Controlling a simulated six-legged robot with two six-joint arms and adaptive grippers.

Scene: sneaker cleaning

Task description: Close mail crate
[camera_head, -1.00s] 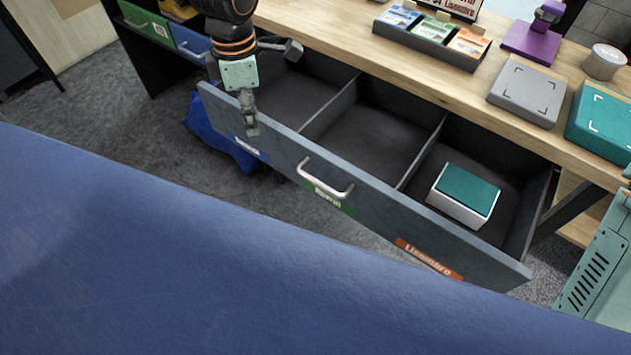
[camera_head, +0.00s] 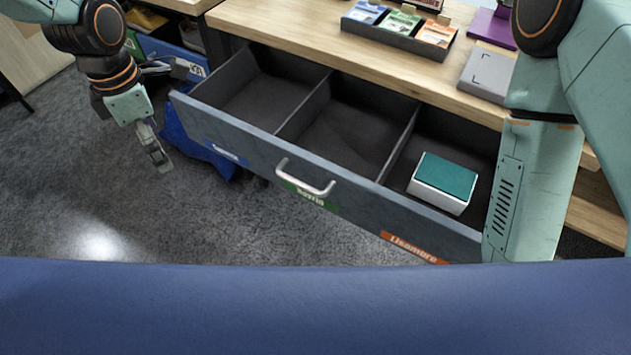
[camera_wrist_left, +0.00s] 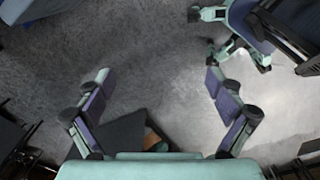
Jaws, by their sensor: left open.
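The mail crate (camera_head: 250,160) is a grey drawer-like box with three compartments, pulled out from under the wooden table. Its front has a silver handle (camera_head: 305,180) and blue, green and orange labels. A white box with a teal top (camera_head: 444,182) lies in its right compartment; the other two look empty. My left gripper (camera_head: 170,115) is open and empty, just left of the crate's left front corner and apart from the handle. Its spread fingers show over bare floor in the left wrist view (camera_wrist_left: 160,85). My right arm covers the crate's right end; its gripper is out of frame.
The wooden table (camera_head: 300,32) carries a card tray (camera_head: 398,40) and a grey pad (camera_head: 487,75). A blue bag (camera_head: 200,145) lies on the floor left of the crate. Blue and green bins (camera_head: 165,48) stand at the back left. Floor before the crate is free.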

